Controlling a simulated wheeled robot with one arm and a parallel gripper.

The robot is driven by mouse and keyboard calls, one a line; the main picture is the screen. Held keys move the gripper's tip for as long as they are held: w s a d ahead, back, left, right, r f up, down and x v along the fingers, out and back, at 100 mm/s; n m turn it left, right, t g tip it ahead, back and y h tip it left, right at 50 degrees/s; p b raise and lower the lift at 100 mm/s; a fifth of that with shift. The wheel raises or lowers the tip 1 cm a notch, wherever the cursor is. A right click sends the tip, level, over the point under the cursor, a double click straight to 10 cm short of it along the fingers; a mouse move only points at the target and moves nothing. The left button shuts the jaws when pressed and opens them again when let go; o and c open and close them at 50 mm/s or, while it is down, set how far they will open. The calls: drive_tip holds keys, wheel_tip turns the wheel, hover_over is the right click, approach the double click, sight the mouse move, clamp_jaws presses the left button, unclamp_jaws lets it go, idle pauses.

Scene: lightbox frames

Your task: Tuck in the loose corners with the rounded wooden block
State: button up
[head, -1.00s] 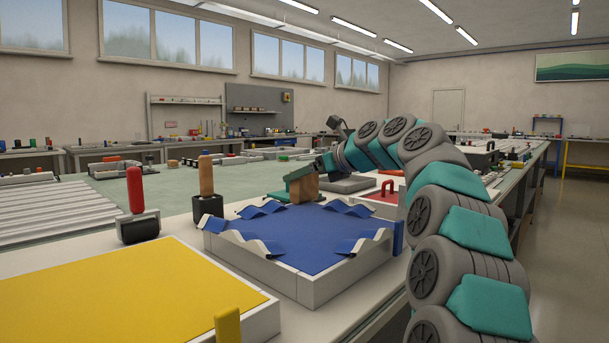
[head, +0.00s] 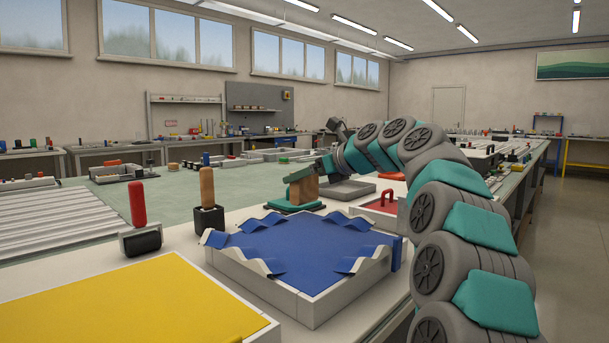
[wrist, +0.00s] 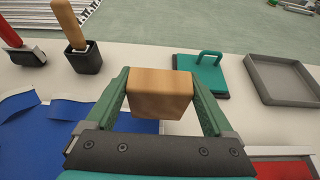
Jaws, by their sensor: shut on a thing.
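My gripper (head: 303,184) is shut on the rounded wooden block (wrist: 160,92), which sits between its two green fingers in the wrist view. In the head view the block is held just beyond the far edge of the blue sheet (head: 306,246); its exact height is hard to judge. The sheet lies on a square white frame (head: 318,311). Its loose corners stand up in wavy flaps, such as the near left flap (head: 247,261), the near right flap (head: 362,256) and the far right flap (head: 352,221). In the wrist view the block and gripper hide part of the sheet.
A wooden-handled tool in a black holder (head: 209,219) and a red-handled roller (head: 139,207) stand left of the frame. Behind it are a teal handled piece (wrist: 210,60) and a grey tray (wrist: 281,80). A yellow panel (head: 120,305) lies front left, a red handled panel (head: 388,207) right.

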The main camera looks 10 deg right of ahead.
wheel_tip(320, 180, up, 2)
drive_tip(key=shift+r+p, duration=0.25)
drive_tip(key=shift+p, duration=0.55)
drive_tip(key=shift+r, duration=0.95)
